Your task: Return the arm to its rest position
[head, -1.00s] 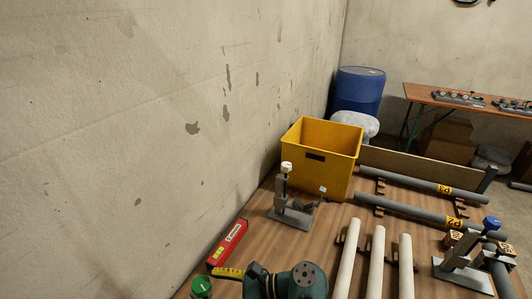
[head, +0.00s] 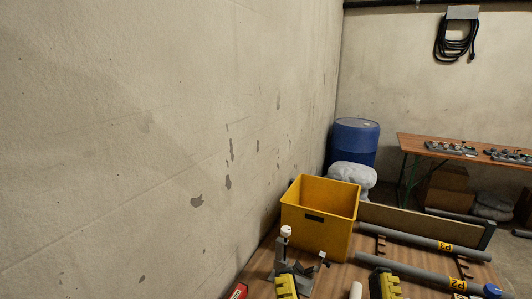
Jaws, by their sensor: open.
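My gripper (head: 335,282) shows at the bottom edge of the head view, its two yellow-and-black fingers wide apart. It is open, and I see nothing held between the fingers. The rest of my arm is below the picture. The left finger overlaps the foot of a grey clamp stand with a white knob (head: 286,232). The right finger is in front of the wooden bench top, left of the grey pipe marked P2 (head: 430,278). The end of a white pipe (head: 355,291) shows between the fingers.
A yellow bin (head: 318,233) stands on the bench behind the gripper. A grey pipe marked P3 (head: 415,236) lies to the right. The wall (head: 130,150) bounds the left side. A red box (head: 238,292) is cut off at the bottom. A blue barrel (head: 354,143) stands behind.

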